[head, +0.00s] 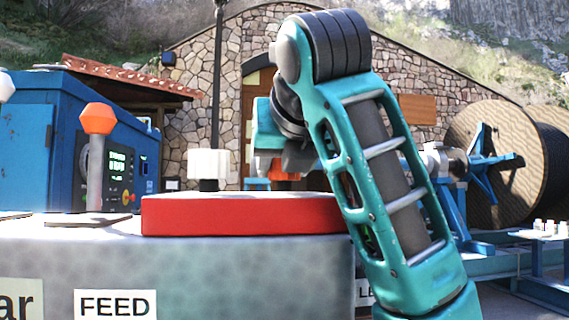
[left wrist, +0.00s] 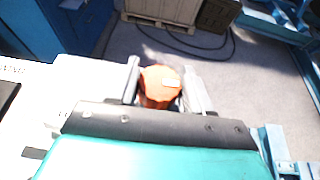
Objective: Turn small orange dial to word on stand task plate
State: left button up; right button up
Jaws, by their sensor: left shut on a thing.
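The small orange dial (left wrist: 158,98) sits between the two fingers of my left gripper (left wrist: 163,88) in the left wrist view, a finger on each side. It has a pale mark on top. In the head view only a bit of the orange dial (head: 286,178) shows behind the red block, under my left gripper (head: 284,165). That gripper is shut on the dial. The stand (head: 240,270) has a FEED plate (head: 115,303) on its front, a partly cut plate ending in "ar" (head: 20,298), and another mostly hidden by my arm. My right gripper is not in view.
A long red block (head: 243,214) lies on the stand's top, with a white knob (head: 209,163) behind it. An orange-topped lever (head: 98,118) stands at left before a blue cabinet (head: 40,150) with a display. A cable reel (head: 500,150) is at right.

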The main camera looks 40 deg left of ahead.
pick_arm(q)
jog(key=shift+m+h, duration=0.3)
jog(key=o, duration=1)
jog(key=shift+c, duration=0.2)
jog(key=shift+r, duration=0.1)
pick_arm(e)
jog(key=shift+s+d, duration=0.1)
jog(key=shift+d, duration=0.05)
